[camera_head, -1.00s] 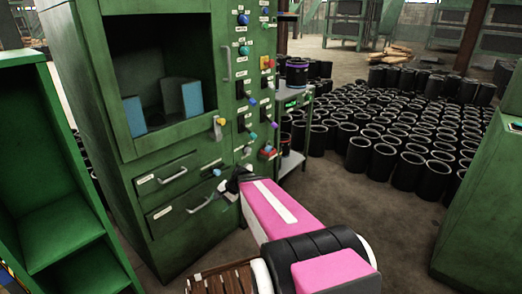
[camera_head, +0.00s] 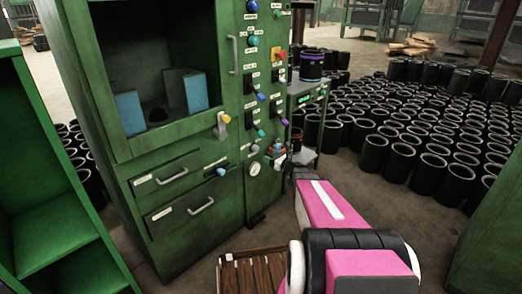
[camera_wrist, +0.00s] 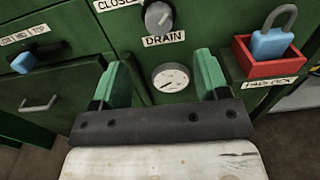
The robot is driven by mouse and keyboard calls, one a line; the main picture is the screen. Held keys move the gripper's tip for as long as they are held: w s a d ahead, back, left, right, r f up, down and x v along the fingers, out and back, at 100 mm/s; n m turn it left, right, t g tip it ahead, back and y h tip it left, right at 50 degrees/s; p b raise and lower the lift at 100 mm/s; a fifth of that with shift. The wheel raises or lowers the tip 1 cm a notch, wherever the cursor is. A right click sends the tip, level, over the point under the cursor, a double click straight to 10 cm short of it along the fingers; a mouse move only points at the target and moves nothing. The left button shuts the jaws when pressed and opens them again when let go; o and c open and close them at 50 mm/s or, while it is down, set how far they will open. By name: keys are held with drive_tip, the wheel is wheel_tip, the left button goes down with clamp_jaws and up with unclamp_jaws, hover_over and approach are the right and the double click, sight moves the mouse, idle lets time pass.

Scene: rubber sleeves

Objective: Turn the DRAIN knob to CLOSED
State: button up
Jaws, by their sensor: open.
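The DRAIN knob (camera_wrist: 158,16) is a round grey knob on the green panel, at the top of the wrist view and partly cut off. Its DRAIN label (camera_wrist: 164,40) is below it, and a partly cut CLOSED label (camera_wrist: 116,4) is at its upper left. A pale mark shows on the knob; which setting it points to is unclear. The knob also shows small in the head view (camera_head: 254,149). My gripper (camera_wrist: 162,62) is open and empty, its two green fingers apart below the knob and not touching it. In the head view its fingers are hard to make out.
A round gauge (camera_wrist: 171,78) sits below the knob, seen between my fingers. A red tray (camera_wrist: 265,68) with a blue padlock (camera_wrist: 272,42) juts out at right. A blue-handled switch (camera_wrist: 25,62) and a drawer handle (camera_wrist: 40,104) are at left.

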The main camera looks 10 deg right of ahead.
sight(257, 149)
drive_tip(key=x, duration=1)
drive_tip(key=c, duration=0.9)
